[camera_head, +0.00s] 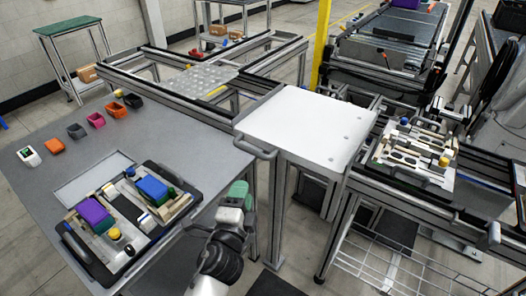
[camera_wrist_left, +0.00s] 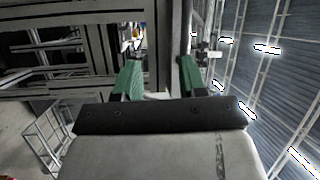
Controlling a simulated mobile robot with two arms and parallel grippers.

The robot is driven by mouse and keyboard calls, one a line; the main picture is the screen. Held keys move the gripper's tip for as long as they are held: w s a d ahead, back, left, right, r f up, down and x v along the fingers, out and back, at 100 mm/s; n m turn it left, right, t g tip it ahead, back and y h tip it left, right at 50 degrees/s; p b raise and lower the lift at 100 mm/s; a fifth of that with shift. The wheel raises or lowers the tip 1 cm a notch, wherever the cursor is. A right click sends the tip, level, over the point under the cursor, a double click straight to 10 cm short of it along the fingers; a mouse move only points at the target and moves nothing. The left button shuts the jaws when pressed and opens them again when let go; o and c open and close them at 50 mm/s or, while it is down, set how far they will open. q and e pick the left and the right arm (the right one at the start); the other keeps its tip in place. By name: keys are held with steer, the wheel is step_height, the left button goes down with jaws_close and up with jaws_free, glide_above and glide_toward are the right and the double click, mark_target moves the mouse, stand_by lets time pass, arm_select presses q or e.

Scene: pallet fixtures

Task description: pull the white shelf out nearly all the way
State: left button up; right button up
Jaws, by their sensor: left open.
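The white shelf (camera_head: 305,125) is a flat white panel in a grey frame, right of the grey table in the head view. A grey bar handle (camera_head: 257,149) runs along its near left edge. My left gripper (camera_head: 238,192) is in front of and below this handle, apart from it. Its two green fingers show spread apart in the left wrist view (camera_wrist_left: 160,78), with nothing held between them. Grey metal framework lies beyond the fingers there; I cannot tell the handle apart in that view. My right gripper is not in view.
The grey table (camera_head: 60,150) at left holds a black-edged tray (camera_head: 83,262) with purple and blue blocks, plus several small bins. A rail frame (camera_head: 165,75) stands behind. A fixture pallet (camera_head: 412,158) sits right of the shelf. Open floor shows near the shelf's legs.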

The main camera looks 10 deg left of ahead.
mark_target(251, 151)
arm_select(q)
steer(key=shift+m+t, duration=0.3)
steer(key=shift+t, duration=0.1)
steer(key=w+r+p, duration=0.1)
steer(key=w, duration=0.2)
steer(key=w+r, duration=0.2)
steer(key=w, duration=0.2)
steer(key=w+r+p, duration=0.1)
steer(key=w+r, duration=0.1)
steer(key=w, duration=0.1)
steer(key=shift+w+a+p, duration=0.25)
steer(key=shift+a+p, duration=0.05)
steer(key=shift+p, duration=0.05)
jaws_close()
